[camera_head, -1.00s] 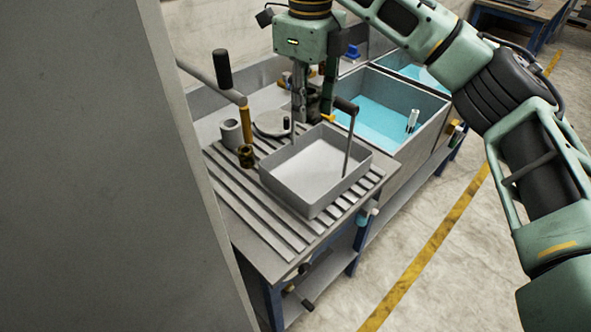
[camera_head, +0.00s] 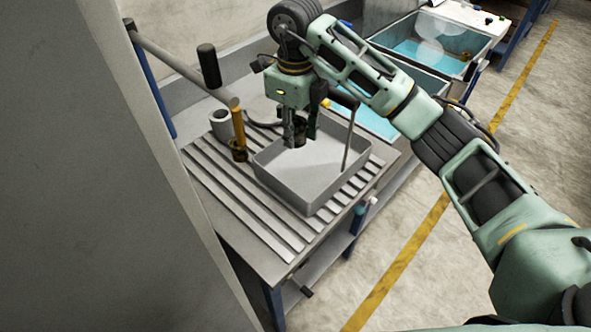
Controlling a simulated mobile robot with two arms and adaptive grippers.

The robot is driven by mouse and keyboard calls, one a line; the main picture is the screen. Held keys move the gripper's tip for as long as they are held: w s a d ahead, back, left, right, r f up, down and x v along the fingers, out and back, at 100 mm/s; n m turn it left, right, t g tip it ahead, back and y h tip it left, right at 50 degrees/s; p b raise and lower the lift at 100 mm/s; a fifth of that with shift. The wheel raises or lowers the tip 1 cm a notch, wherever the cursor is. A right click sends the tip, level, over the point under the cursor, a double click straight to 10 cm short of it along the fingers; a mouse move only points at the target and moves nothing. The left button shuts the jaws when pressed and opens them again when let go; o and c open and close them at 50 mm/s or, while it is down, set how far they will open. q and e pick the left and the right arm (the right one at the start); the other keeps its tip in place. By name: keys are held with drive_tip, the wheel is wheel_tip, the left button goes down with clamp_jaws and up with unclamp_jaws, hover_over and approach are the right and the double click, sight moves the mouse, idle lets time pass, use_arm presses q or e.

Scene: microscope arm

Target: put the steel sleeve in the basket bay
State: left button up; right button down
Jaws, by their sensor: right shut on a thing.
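A grey hollow cylinder (camera_head: 220,124), which looks like a steel sleeve, stands upright on the bench at the back left. A shallow grey open basket (camera_head: 310,197) sits on the slatted bench top, with a thin upright rod and dark handle at its right. My right gripper (camera_head: 297,139) points down over the back part of the basket. It is shut on a small dark brownish piece (camera_head: 300,131), mostly hidden by the fingers; I cannot tell exactly what it is. My left gripper is not in view.
Tanks of blue liquid (camera_head: 407,75) are behind and right. A large grey panel (camera_head: 90,200) blocks the left. The front slats are clear.

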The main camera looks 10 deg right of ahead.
wheel_tip(320, 180, down, 4)
drive_tip(key=f, duration=0.1)
hover_over(295, 182)
wheel_tip(295, 182, down, 4)
drive_tip(key=shift+f, duration=0.15)
drive_tip(key=shift+f+p, duration=0.3)
drive_tip(key=shift+f, duration=0.3)
wheel_tip(295, 182, down, 3)
drive_tip(key=shift+f+p, duration=0.2)
drive_tip(key=shift+p, duration=0.3)
drive_tip(key=shift+w+f, duration=0.1)
drive_tip(key=shift+f, duration=0.2)
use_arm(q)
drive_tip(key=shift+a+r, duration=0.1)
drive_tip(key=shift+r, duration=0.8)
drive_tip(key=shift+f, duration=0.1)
use_arm(e)
drive_tip(key=c, duration=1.4)
unclamp_jaws()
drive_tip(key=shift+d+f, duration=0.1)
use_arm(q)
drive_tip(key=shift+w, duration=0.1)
use_arm(e)
drive_tip(key=shift+o, duration=0.2)
